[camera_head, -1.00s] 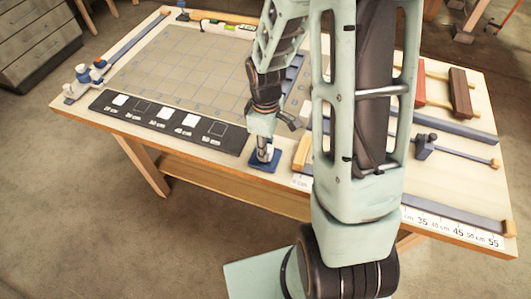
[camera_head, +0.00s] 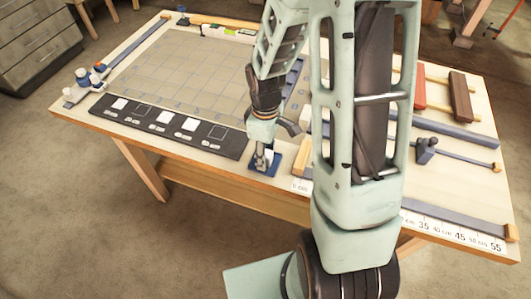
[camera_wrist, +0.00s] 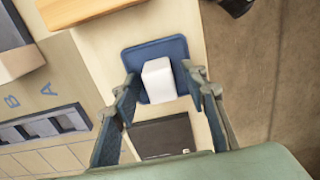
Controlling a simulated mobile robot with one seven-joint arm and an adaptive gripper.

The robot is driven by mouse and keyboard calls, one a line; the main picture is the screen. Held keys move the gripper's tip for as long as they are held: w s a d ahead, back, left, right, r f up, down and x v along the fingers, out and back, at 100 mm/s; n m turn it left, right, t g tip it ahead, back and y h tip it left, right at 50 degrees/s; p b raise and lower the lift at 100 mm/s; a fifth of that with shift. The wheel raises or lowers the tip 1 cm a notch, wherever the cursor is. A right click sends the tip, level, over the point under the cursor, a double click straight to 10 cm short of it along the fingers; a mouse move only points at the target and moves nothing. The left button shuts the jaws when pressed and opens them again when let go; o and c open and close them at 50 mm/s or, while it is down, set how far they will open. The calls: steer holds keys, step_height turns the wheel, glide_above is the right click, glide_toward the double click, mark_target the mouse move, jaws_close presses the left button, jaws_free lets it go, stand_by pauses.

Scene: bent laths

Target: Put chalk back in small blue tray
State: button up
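The small blue tray (camera_head: 273,166) lies near the front edge of the table, and it shows more fully in the wrist view (camera_wrist: 134,58). The white chalk block (camera_wrist: 158,80) appears within the tray's outline in the wrist view, its near end close to the tray's rim. My gripper (camera_head: 262,160) is low over the tray in the head view. In the wrist view its fingers (camera_wrist: 163,92) are apart, one on each side of the chalk, with a visible gap on both sides. The chalk is hard to make out in the head view.
A black strip (camera_head: 150,136) with white and dark squares lies left of the tray. A grey gridded board (camera_head: 180,68) lies behind it. Wooden-ended bars and a ruler (camera_head: 450,233) are to the right. Bare floor (camera_wrist: 280,70) lies beyond the table edge.

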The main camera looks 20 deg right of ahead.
step_height(320, 180, up, 12)
steer(key=shift+p, duration=0.3)
stand_by(0.5)
